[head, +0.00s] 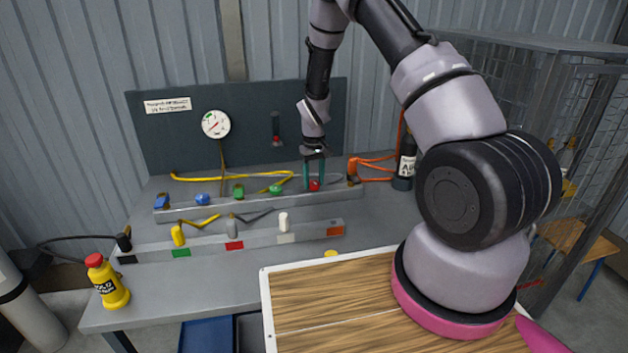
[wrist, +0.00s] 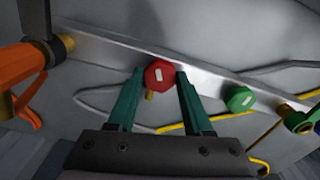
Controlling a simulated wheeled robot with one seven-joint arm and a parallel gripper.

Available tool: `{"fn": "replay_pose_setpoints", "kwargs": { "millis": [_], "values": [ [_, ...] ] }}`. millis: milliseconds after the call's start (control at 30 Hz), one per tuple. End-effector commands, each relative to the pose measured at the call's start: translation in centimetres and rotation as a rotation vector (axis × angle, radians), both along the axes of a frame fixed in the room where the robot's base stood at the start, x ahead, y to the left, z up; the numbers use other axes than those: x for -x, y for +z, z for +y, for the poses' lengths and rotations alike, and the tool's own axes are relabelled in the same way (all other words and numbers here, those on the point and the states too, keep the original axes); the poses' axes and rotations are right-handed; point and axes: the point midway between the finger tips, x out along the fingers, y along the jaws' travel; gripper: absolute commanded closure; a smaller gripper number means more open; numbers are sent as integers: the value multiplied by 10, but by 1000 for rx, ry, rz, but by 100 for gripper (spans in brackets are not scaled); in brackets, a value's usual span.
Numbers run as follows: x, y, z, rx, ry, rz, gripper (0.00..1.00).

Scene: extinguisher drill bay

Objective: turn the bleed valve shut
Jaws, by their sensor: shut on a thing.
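A red faceted valve knob (head: 314,186) sits on the rear grey rail of the bench, towards its right end. In the wrist view the red knob (wrist: 159,75) has a small white mark on its face and a brass stem below. My gripper (head: 314,167) reaches down to it from above, its teal fingers on either side. In the wrist view my gripper (wrist: 160,78) is shut on the red knob, one fingertip at each side. No label naming the bleed valve is readable.
A green knob (wrist: 239,98) stands beside the red one, with another green knob (head: 239,192) and blue valves (head: 202,199) further left. An orange-handled fitting (wrist: 20,72) is close on the other side. A gauge (head: 216,124) hangs on the back panel. A yellow bottle (head: 107,281) stands front left.

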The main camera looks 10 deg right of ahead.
Motion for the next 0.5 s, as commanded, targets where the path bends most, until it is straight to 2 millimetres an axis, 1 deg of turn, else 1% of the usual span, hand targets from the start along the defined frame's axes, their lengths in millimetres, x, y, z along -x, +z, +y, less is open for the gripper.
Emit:
{"fn": "replay_pose_setpoints", "kwargs": {
  "millis": [200,500],
  "values": [
    [0,0,0,1,-192,0,100],
    [0,0,1,0,-391,0,100]
  ]
}}
